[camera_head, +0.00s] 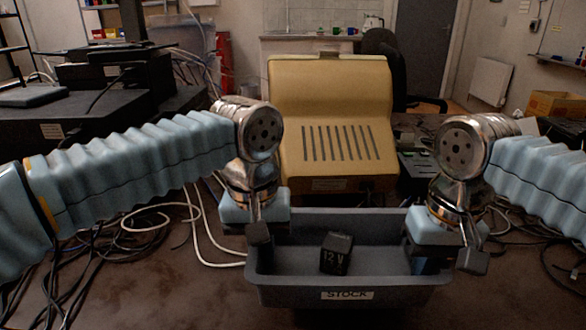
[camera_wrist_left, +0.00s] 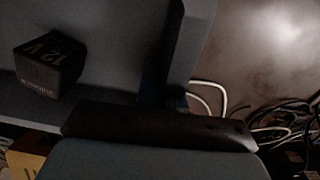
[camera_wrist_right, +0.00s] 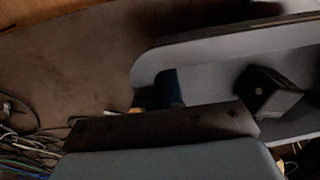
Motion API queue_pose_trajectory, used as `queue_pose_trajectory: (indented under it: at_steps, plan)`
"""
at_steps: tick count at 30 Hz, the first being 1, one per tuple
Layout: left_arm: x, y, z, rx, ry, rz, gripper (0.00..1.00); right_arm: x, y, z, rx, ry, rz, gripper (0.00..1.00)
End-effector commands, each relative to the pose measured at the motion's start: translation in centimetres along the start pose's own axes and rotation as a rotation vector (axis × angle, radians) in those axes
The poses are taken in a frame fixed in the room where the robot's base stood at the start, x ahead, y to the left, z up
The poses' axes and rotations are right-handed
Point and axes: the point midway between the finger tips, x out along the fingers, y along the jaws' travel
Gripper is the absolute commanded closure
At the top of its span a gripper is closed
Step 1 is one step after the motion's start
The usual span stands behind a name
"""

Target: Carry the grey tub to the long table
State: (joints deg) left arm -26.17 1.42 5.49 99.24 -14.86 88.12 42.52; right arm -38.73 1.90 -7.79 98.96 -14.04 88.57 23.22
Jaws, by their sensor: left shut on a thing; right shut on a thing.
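The grey tub (camera_head: 347,282) with a STOCK label is held between my two grippers at the bottom middle of the head view. A black 12 V block (camera_head: 337,253) lies inside it; it also shows in the left wrist view (camera_wrist_left: 48,64) and the right wrist view (camera_wrist_right: 268,95). My left gripper (camera_head: 262,236) is shut on the tub's left end. My right gripper (camera_head: 440,256) is shut on its right end. The tub's grasped edges are partly hidden by the grippers. I cannot tell which surface is the long table.
A large yellow-beige machine (camera_head: 333,115) with a slotted front stands just beyond the tub. Loose cables (camera_head: 150,222) lie at the left, and more at the right. A dark bench with equipment (camera_head: 100,130) stands at left. A black chair (camera_head: 385,60) and a cardboard box (camera_head: 555,104) are farther back.

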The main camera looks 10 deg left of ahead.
Motion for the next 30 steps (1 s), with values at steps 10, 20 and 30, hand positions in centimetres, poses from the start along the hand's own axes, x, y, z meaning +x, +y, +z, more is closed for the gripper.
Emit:
queue_pose_trajectory:
  at_steps: [10,20,30]
  plan:
    - [0.3,0.0,0.0,0.0,0.001,0.001,1.0,0.3,0.0,0.0,0.0,0.001,-0.001,1.0]
    - [2.2,-0.1,0.0,0.0,0.0,0.001,1.0,2.2,0.1,0.0,0.0,0.001,-0.001,1.0]
    - [4.9,-0.2,0.0,0.0,0.001,0.001,1.0,4.9,0.2,0.0,0.0,0.001,-0.001,1.0]
